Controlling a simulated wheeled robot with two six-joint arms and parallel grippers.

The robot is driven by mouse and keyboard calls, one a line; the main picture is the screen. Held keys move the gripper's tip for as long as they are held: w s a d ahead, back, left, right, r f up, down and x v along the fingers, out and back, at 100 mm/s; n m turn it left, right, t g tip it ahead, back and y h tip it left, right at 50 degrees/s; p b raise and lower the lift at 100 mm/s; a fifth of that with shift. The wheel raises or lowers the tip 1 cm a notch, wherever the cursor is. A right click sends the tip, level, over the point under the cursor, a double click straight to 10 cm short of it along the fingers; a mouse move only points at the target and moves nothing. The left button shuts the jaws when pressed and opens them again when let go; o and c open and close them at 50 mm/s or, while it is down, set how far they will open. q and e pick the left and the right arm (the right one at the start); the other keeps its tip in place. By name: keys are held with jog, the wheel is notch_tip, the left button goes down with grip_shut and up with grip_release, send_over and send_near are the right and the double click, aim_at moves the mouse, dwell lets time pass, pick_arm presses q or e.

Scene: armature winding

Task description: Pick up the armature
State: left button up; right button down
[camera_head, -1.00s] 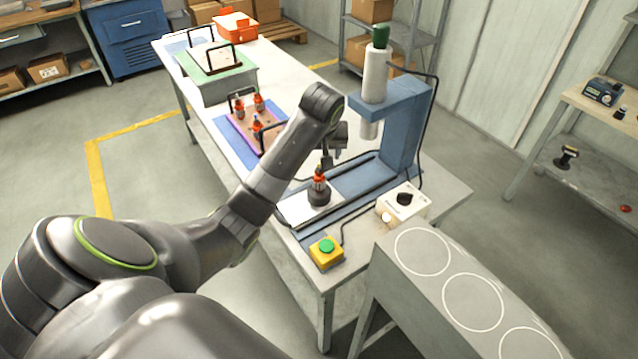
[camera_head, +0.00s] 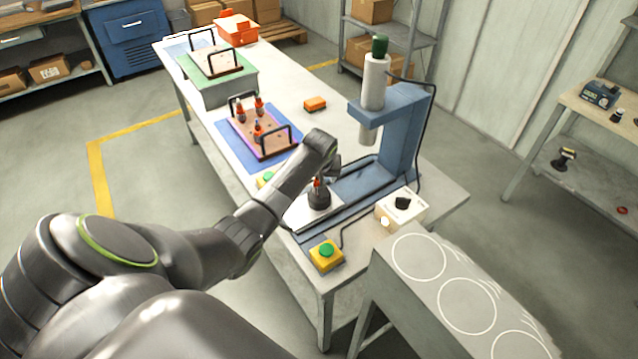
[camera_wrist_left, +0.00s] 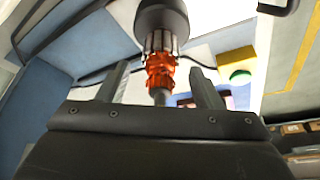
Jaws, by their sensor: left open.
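The armature (camera_head: 317,183), with orange windings, stands upright in a round black holder (camera_head: 319,201) on the light plate of the blue press. My left gripper (camera_head: 326,174) is just above and beside it, and partly hides it in the head view. In the left wrist view the armature (camera_wrist_left: 160,68) shows between the two fingers of my open left gripper (camera_wrist_left: 161,84). I see a gap on both sides of it. The holder also shows at the top of the left wrist view (camera_wrist_left: 163,18). My right gripper is not in view.
The blue press (camera_head: 402,135) with its white cylinder (camera_head: 374,82) stands right beside the gripper. A yellow box with a green button (camera_head: 326,255) and a white control box (camera_head: 401,208) are near the front. A purple tray (camera_head: 279,153) holds several more armatures behind.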

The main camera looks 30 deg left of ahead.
pick_arm(q)
jog(key=shift+w+a+f, duration=0.1)
jog(key=shift+w+f, duration=0.1)
jog(key=shift+f, duration=0.4)
jog(key=c, duration=1.3)
jog(key=shift+o, duration=0.2)
jog(key=shift+r, duration=0.15)
